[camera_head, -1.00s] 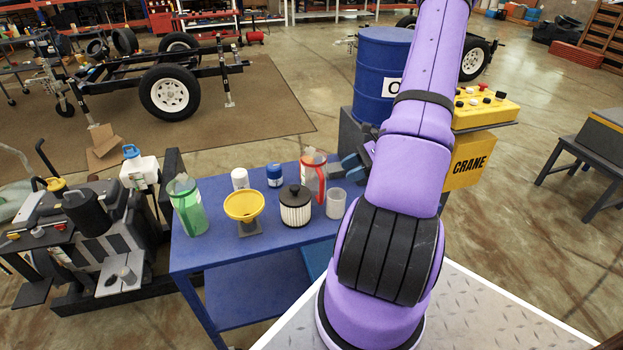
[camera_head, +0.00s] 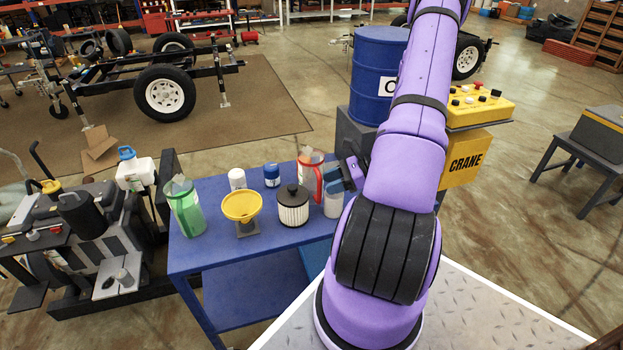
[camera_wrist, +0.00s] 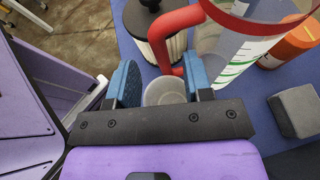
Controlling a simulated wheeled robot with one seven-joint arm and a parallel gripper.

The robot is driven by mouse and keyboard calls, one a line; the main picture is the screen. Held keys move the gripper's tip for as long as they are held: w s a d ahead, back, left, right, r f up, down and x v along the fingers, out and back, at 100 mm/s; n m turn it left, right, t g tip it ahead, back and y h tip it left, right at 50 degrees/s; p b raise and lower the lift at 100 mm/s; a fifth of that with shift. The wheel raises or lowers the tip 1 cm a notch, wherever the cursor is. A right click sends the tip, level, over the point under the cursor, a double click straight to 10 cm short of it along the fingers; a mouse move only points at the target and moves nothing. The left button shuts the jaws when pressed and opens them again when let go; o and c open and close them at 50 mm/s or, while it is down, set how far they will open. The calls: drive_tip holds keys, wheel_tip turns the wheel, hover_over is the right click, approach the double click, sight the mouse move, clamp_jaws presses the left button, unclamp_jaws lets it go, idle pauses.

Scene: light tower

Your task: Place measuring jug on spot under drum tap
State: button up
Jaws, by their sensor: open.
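A clear measuring jug with a red handle and printed scale marks (camera_head: 307,168) stands at the back right of the blue table. Its red handle (camera_wrist: 170,38) and marked wall (camera_wrist: 238,50) show large in the wrist view. My gripper (camera_head: 345,174) is just right of the jug on the handle side; in the wrist view its blue fingers (camera_wrist: 162,78) are open, with the handle's lower end near the right finger. The blue drum (camera_head: 375,75) stands on a dark support behind my arm. Its tap and the spot under it are not visible.
A translucent cup (camera_head: 333,204) sits below my gripper and shows between the fingers (camera_wrist: 165,93). A black-capped filter (camera_head: 293,206), yellow funnel (camera_head: 242,206), green jug (camera_head: 185,207), white container (camera_head: 237,179) and blue container (camera_head: 271,175) share the blue table (camera_head: 215,262). The yellow crane box (camera_head: 465,160) stands right of my arm.

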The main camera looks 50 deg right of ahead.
sight(318, 203)
drive_tip(key=x, duration=0.4)
drive_tip(key=shift+w, duration=0.15)
clamp_jaws()
drive_tip(key=shift+r, duration=0.15)
